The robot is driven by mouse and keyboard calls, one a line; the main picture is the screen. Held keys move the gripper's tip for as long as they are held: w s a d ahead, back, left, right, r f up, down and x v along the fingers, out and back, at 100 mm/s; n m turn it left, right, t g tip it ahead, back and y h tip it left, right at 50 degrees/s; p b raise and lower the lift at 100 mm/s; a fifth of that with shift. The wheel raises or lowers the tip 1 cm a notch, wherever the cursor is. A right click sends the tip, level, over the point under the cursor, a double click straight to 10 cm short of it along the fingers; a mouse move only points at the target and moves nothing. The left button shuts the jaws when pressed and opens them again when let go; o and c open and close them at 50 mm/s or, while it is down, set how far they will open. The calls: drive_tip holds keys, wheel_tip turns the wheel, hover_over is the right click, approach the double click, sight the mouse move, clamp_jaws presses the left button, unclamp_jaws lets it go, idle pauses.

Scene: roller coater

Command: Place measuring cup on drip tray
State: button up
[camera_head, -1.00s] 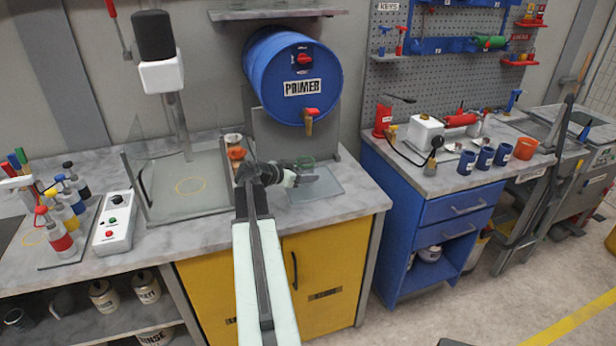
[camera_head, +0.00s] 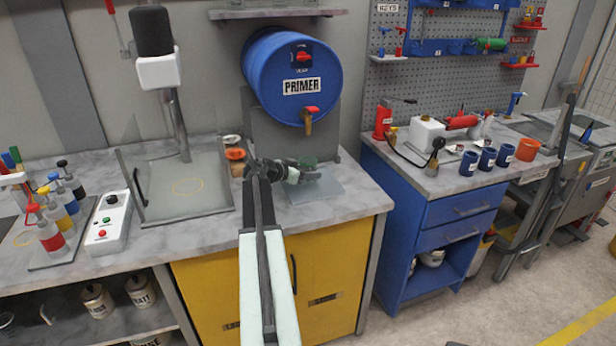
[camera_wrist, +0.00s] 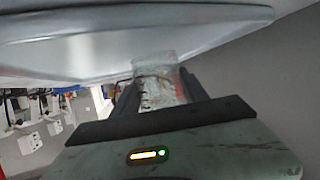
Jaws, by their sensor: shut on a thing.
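The measuring cup (camera_head: 308,161) is a small, clear, greenish vessel, faint against the background. My gripper (camera_head: 304,174) is shut on it, below the primer drum's tap. In the wrist view a clear thing (camera_wrist: 155,72) shows between my gripper's fingers (camera_wrist: 157,92). The drip tray (camera_head: 322,191) is a flat, pale, glassy plate on the bench, below and in front of the cup. The cup appears to be above the tray, but I cannot tell the exact gap. My gripper hides part of the tray's back left.
The blue primer drum (camera_head: 292,78) with its tap (camera_head: 309,117) hangs over the bench. An orange-topped jar (camera_head: 236,157) and a glass-walled stand (camera_head: 175,200) are to the left. A large pale grey surface (camera_wrist: 130,40) fills the wrist view's top.

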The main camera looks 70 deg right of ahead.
drive_tip(key=shift+f, duration=0.15)
drive_tip(key=o, duration=1.3)
drive_tip(key=shift+r, duration=0.25)
drive_tip(key=p+v, duration=0.4)
drive_tip(key=v, duration=0.8)
drive_tip(key=shift+w+f+p, duration=0.1)
drive_tip(key=shift+f+p, duration=0.1)
drive_tip(key=shift+p, duration=0.15)
